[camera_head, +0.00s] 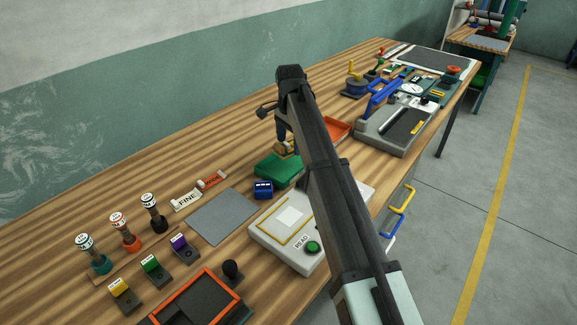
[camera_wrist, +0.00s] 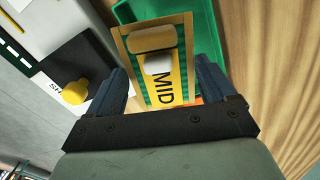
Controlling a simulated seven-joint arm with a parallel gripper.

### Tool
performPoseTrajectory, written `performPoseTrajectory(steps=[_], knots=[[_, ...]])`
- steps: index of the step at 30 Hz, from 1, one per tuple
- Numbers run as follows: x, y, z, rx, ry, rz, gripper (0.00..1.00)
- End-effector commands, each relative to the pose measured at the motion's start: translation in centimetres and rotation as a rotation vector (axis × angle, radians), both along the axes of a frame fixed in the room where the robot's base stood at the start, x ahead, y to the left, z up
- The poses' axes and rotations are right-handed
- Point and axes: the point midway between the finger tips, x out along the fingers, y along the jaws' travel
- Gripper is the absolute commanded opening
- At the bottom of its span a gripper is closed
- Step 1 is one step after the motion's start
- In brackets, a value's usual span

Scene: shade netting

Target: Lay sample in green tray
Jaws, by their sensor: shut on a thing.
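The sample is a yellow card labelled MID with a green mesh strip, a tan border and a white patch. In the wrist view the sample (camera_wrist: 164,88) lies between the two dark blue fingers of my gripper (camera_wrist: 162,84), which is shut on it. The green tray (camera_wrist: 199,20) shows beyond and beneath the sample, which overlaps its near part. In the head view the green tray (camera_head: 276,169) sits mid-bench, and my gripper (camera_head: 288,140) hangs just over its far side. The sample (camera_head: 291,147) is partly hidden there by my arm; whether it touches the tray is unclear.
An orange tray (camera_head: 338,128) lies behind my arm. A small blue block (camera_head: 263,189), a grey mat (camera_head: 222,215) and a white reader with a green button (camera_head: 272,232) lie in front. FINE (camera_head: 188,201) and red labelled pieces lie to the left. Several stamps stand farther left.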

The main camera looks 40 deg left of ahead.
Motion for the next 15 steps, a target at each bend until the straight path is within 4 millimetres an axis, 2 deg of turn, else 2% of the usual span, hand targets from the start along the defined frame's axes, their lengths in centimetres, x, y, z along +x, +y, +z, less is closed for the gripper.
performPoseTrajectory(steps=[1,4,15], knots=[[0.8,1.1,0.2,0.002,-0.001,0.024,0.55],[1.4,2.0,0.4,0.007,-0.004,0.078,0.55],[1.7,2.4,0.4,0.017,-0.011,0.241,0.55]])
